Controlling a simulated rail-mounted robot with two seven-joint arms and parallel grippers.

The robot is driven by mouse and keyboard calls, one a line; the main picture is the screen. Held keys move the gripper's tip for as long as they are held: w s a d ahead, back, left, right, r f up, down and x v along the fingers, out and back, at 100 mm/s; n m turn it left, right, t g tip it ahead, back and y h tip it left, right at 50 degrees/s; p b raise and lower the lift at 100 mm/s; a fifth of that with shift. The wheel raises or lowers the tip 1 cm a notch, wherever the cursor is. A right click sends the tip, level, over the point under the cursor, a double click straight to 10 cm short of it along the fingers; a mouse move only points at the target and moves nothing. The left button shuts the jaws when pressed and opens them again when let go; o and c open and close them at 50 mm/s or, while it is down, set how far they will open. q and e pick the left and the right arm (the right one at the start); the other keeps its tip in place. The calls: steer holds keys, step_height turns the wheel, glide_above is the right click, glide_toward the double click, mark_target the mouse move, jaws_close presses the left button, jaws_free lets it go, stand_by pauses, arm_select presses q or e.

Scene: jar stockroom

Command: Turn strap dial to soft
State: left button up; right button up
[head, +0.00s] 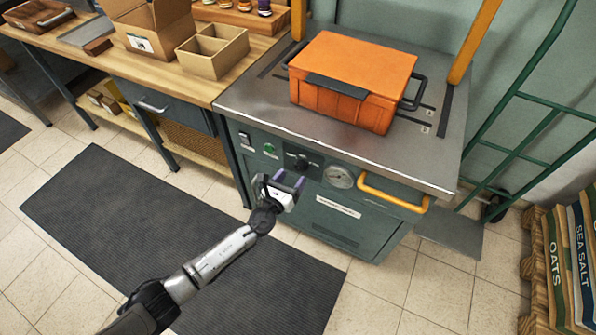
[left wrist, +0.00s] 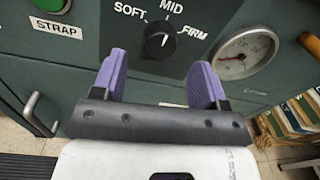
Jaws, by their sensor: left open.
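The strap dial (left wrist: 159,42) is a round black knob on a dark plate, with SOFT, MID and FIRM printed around it from left to right. It shows small in the head view (head: 301,161) on the front of the green machine. A pale mark is on the knob, but I cannot tell surely which word it points at. My left gripper (head: 289,181) is open and empty in front of the panel. In the left wrist view its purple fingers (left wrist: 161,82) are spread on either side below the dial, apart from it.
A green button (left wrist: 50,4) with a STRAP label is left of the dial, and a round gauge (left wrist: 244,54) is right of it. A yellow handle (head: 392,196) juts out farther right. An orange case (head: 350,70) sits on the machine's steel top (head: 255,103).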

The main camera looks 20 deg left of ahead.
mark_target(299, 169)
arm_select(q)
steer(key=shift+w+d+b, duration=0.2)
steer(key=shift+w+b, duration=0.1)
steer(key=shift+w, duration=0.8)
steer(key=shift+w+d+b, duration=0.15)
steer(key=shift+w+b, duration=0.1)
steer(key=shift+w, duration=0.85)
steer(key=shift+c, duration=0.5)
steer(key=shift+c, duration=0.7)
steer(key=c, duration=0.7)
